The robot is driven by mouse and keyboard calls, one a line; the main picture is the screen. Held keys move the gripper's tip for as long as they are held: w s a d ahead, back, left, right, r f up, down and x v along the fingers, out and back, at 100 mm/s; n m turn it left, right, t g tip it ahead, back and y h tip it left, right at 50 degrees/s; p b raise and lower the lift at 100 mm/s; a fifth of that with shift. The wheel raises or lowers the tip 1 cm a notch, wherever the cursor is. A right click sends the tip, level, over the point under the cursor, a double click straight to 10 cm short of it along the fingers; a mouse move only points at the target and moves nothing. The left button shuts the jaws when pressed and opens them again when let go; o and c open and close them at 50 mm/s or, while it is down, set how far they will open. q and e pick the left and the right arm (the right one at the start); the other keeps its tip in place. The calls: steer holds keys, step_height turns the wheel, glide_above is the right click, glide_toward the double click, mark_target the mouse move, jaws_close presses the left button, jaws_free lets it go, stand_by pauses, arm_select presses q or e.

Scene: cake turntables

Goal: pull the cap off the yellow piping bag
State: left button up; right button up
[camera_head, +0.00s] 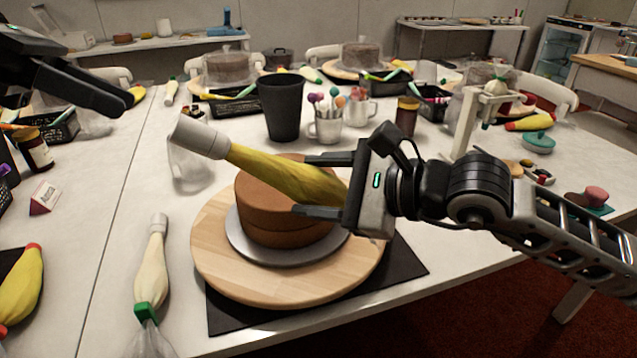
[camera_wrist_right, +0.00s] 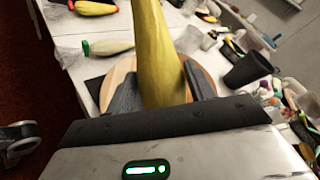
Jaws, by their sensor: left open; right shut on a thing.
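The yellow piping bag (camera_head: 285,176) is held by my right gripper (camera_head: 325,185) above a brown cake. The bag lies tilted, with its white cap (camera_head: 199,137) on the end pointing left and slightly up. In the right wrist view the bag (camera_wrist_right: 158,50) stands up between the fingers of the right gripper (camera_wrist_right: 162,88); the cap is out of that view. My left gripper (camera_head: 95,95) is open at the upper left, empty and apart from the cap. Its fingers overlap in the picture.
The brown cake (camera_head: 262,213) sits on a wooden turntable (camera_head: 215,262) on a black mat (camera_head: 222,318). A cream piping bag (camera_head: 152,268) lies to its left. A black cup (camera_head: 282,105) and a mug of tools (camera_head: 325,130) stand behind. A clear container (camera_head: 190,170) is below the cap.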

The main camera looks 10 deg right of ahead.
mark_target(177, 123)
arm_select(q)
steer(key=x, duration=0.8)
steer(key=shift+d, duration=0.1)
steer(key=c, duration=0.9)
steer(key=shift+v, duration=2.85)
steer(key=shift+f, duration=0.1)
